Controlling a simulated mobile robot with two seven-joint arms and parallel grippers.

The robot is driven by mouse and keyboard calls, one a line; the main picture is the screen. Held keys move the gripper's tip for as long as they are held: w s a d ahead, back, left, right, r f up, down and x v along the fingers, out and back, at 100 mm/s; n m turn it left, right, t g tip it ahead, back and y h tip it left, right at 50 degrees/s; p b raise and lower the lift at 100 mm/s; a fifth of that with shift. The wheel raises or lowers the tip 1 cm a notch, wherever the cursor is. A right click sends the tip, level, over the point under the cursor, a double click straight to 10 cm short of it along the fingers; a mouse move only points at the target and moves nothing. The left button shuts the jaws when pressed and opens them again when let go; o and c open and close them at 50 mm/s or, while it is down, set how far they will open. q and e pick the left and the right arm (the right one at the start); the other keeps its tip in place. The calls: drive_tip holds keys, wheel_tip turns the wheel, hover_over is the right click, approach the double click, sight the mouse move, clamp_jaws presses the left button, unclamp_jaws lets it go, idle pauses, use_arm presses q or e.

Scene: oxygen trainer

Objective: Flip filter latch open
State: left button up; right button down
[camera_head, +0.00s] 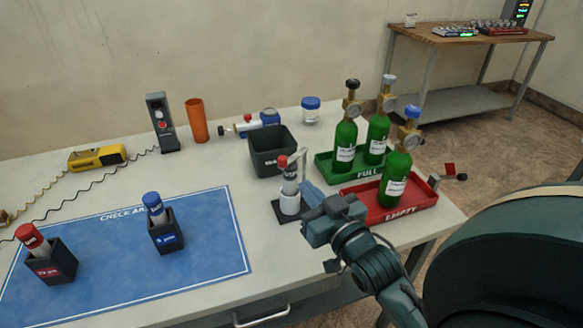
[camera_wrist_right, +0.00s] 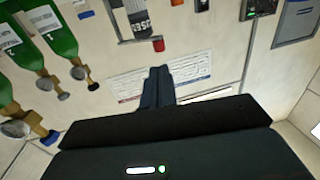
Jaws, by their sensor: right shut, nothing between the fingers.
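The filter stand (camera_head: 290,204) is on the table's front right part, with a white and grey filter body upright on a black base and a grey bracket beside it. A small red piece (camera_head: 283,161) sits at its top; I cannot tell for sure whether it is the latch. In the right wrist view a red tip (camera_wrist_right: 158,45) shows just beyond the fingers, next to the grey filter body (camera_wrist_right: 137,20). My right gripper (camera_head: 308,192) is shut and empty, close to the right side of the stand; contact is unclear. My left gripper is out of view.
A green tray (camera_head: 325,166) and a red tray (camera_head: 372,217) with green bottles stand close to the right. A dark bin (camera_head: 272,157) is behind the stand. A blue mat (camera_head: 200,268) with two small holders lies to the left.

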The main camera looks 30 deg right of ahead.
sight(284, 163)
drive_tip(key=w, duration=0.5)
drive_tip(key=w+p, duration=0.1)
drive_tip(key=w, duration=0.1)
drive_tip(key=shift+w+d, duration=0.25)
drive_tip(key=shift+d, duration=0.05)
drive_tip(key=shift+w, duration=0.1)
